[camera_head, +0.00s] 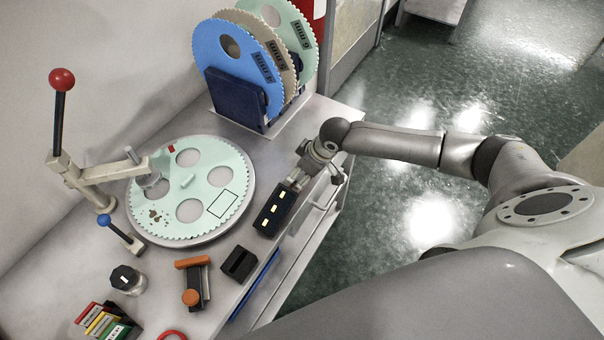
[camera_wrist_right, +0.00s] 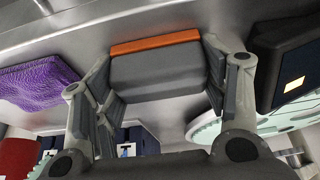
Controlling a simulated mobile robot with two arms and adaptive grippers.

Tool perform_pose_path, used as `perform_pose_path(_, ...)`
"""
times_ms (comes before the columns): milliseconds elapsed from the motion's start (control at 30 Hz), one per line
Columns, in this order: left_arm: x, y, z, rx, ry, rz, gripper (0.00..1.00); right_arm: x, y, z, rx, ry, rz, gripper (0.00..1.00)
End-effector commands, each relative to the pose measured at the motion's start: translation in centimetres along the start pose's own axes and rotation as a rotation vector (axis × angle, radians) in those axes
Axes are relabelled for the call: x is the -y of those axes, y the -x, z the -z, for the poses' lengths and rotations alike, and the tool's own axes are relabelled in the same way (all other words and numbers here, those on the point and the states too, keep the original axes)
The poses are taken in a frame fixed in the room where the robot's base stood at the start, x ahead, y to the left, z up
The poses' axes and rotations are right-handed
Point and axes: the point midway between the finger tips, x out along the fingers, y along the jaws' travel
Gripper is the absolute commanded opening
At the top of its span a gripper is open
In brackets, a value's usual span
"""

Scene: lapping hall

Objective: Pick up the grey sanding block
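The grey sanding block (camera_wrist_right: 160,76) lies between the fingers of my right gripper (camera_wrist_right: 158,58) in the right wrist view. It has a dark grey body with an orange strip along one edge. The fingers stand wide apart, one at each side of it, with little or no gap. I cannot tell whether they press on it or whether it is off the table. In the head view my right gripper (camera_head: 294,183) is low over the table's right edge, and hides the block. My left gripper is not in view.
A black box with lit yellow windows (camera_head: 267,222) is close to the right gripper. A round pale green toothed plate (camera_head: 233,178) lies to the left. A rack (camera_head: 237,98) holds upright discs behind. A purple textured piece (camera_wrist_right: 40,82) shows in the wrist view.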

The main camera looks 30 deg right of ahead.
Motion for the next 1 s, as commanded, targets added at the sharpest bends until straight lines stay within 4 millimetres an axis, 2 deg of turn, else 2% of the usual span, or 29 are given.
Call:
perform_pose_path(33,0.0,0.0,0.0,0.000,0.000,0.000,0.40,0.0,0.0,0.0,0.000,0.000,0.000,0.53)
perform_pose_path(133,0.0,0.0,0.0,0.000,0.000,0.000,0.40,0.0,0.0,0.0,0.000,0.000,0.000,0.40)
perform_pose_path(167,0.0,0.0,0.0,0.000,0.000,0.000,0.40,0.0,0.0,0.0,-0.001,0.000,0.000,0.39)
perform_pose_path(567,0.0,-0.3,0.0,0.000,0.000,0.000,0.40,-0.1,0.6,0.3,-0.002,-0.001,-0.001,0.39)
perform_pose_path(733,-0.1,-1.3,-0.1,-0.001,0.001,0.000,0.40,-0.1,2.6,1.2,-0.006,0.001,-0.001,0.39)
perform_pose_path(1000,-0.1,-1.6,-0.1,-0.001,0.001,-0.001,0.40,1.6,7.6,0.0,-0.001,0.003,-0.002,0.39)
